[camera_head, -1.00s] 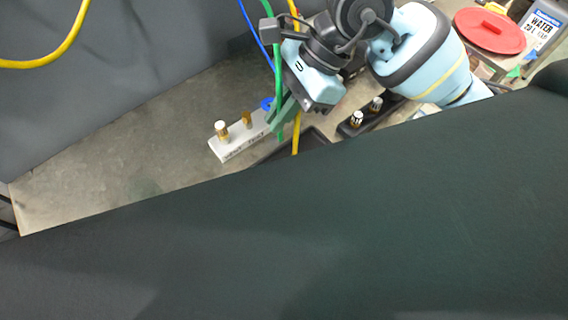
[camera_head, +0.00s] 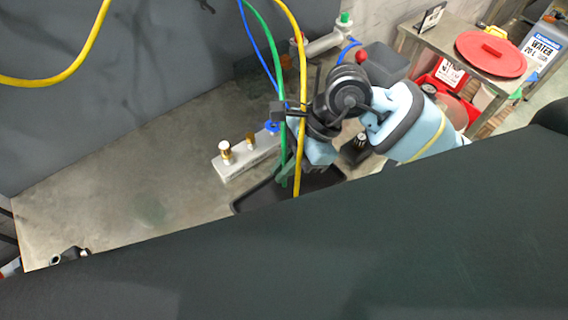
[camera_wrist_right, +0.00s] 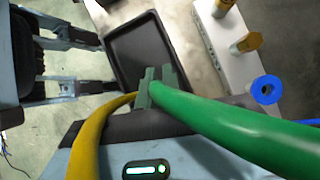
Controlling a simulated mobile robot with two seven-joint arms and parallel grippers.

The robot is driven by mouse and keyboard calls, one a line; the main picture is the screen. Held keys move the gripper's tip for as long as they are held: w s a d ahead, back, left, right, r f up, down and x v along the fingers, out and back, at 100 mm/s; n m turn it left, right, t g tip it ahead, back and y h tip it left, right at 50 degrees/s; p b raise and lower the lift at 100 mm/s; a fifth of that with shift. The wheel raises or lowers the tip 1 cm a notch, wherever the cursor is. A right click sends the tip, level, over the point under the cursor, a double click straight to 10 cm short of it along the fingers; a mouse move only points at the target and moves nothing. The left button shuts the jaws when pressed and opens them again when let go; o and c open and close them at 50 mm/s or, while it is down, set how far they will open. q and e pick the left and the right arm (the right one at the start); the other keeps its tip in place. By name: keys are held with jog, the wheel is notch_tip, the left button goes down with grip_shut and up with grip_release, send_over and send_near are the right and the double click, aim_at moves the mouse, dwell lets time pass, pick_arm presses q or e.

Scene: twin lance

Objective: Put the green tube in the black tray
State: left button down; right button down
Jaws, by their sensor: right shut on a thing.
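The green tube (camera_head: 280,90) hangs down from above. Its lower end runs into my right gripper (camera_head: 290,180), which is shut on it over the black tray. In the right wrist view the green tube (camera_wrist_right: 215,115) ends between the shut fingertips (camera_wrist_right: 155,85). The black tray (camera_head: 240,206) lies on the bench, partly hidden by my gripper and the dark surface in front. It shows empty where visible in the right wrist view (camera_wrist_right: 140,50). A dark part at the lower left (camera_head: 70,255) may be my left gripper; its fingers cannot be made out.
A yellow tube (camera_head: 300,100) hangs close beside the green one and passes in front of my right gripper. A blue tube (camera_head: 258,45) leads towards a pale block (camera_head: 240,160) with brass fittings. A black block (camera_head: 355,150) stands right. The bench's left half (camera_head: 120,180) is mostly clear.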

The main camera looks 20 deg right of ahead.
jog(key=shift+f, duration=0.15)
jog(key=c, duration=1.6)
grip_release()
jog(key=shift+o, duration=0.2)
jog(key=shift+d+r, duration=0.1)
jog(key=shift+r, duration=0.3)
jog(key=v, duration=1.1)
jog(key=shift+r, duration=0.25)
jog(key=shift+d, duration=0.1)
